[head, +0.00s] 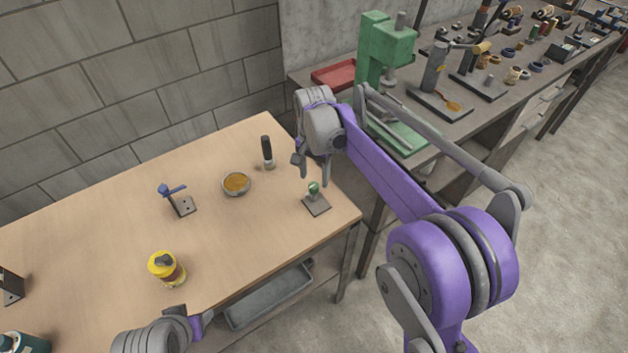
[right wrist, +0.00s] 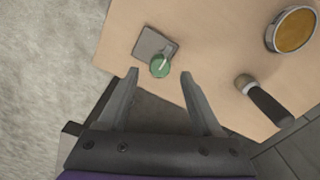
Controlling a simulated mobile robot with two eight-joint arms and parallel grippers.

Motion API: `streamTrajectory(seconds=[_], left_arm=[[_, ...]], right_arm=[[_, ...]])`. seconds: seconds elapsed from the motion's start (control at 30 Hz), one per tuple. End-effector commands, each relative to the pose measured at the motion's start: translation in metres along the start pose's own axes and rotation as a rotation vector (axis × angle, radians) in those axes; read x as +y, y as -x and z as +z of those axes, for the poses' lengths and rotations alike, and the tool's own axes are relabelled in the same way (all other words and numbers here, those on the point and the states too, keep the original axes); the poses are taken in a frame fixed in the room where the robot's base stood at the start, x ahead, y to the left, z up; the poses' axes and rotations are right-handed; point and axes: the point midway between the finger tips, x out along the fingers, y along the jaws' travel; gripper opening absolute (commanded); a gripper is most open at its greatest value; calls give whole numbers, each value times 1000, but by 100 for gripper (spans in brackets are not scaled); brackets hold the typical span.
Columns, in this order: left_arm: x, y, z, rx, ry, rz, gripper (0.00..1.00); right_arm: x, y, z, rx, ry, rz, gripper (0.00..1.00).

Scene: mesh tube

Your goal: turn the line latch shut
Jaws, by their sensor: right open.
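A small green knob with a pale line on it stands on a square grey plate near the table's right corner. I take this knob for the line latch (head: 313,188); it also shows in the right wrist view (right wrist: 159,67). My right gripper (head: 313,176) is open and empty, pointing down above the knob. In the right wrist view the knob appears between and just beyond the two fingertips (right wrist: 160,75), apart from both. Part of my left arm shows at the bottom left of the head view, but its gripper fingers are not visible.
On the wooden table (head: 110,210) are a round amber-filled dish (head: 236,184), a black-handled tool (head: 267,152), a blue-levered fitting on a plate (head: 179,201) and a yellow can (head: 167,268). A cluttered workbench with a green press (head: 385,50) stands at the right.

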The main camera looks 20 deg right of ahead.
Motion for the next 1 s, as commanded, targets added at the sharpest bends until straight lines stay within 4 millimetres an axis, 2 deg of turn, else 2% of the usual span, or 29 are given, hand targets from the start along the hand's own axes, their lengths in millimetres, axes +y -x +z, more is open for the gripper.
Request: streamTrajectory(seconds=[0.03, 0.2, 0.4, 1.0], left_arm=[[0, 1, -1, 1, 0, 0, 54], [0, 4, -3, 2, 0, 0, 54], [0, 5, -4, 3, 0, 0, 54], [0, 5, -4, 3, 0, 0, 54]], right_arm=[[0, 12, 0, 0, 0, 0, 66], [0, 46, 0, 0, 0, 0, 66], [0, 70, 0, 0, 0, 0, 66], [1, 76, 0, 1, 2, -1, 66]])
